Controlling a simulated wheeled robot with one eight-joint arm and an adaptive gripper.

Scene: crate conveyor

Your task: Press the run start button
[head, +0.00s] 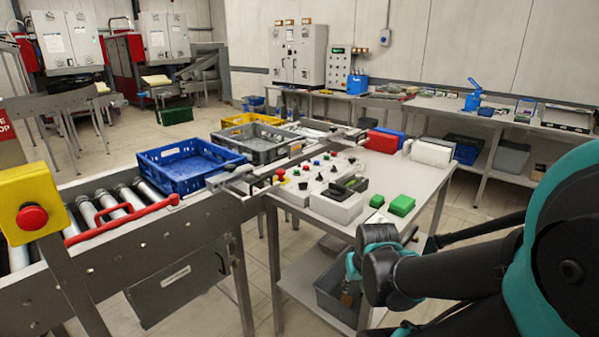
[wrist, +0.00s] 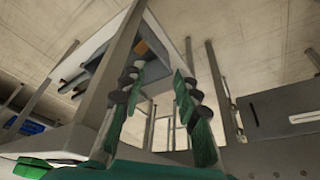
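White control boxes (head: 337,207) stand on the steel-framed table right of the conveyor. They carry small red, green, black and white buttons (head: 317,163) and dark knobs. The labels are too small to read, so I cannot tell which is the run start button. My gripper shows in the wrist view (wrist: 158,78), its two green-padded fingers apart with nothing between them. In the head view my arm is at the lower right, low in front of the table, and its fingers are not clear. The wrist view looks past table legs and shows no button panel clearly.
A yellow box with a red mushroom button (head: 32,216) is at the far left. Blue (head: 190,182) and grey (head: 243,159) crates stand on the roller conveyor. Green blocks (head: 401,205) lie near the table's front edge. A grey bin (head: 335,295) sits on the lower shelf.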

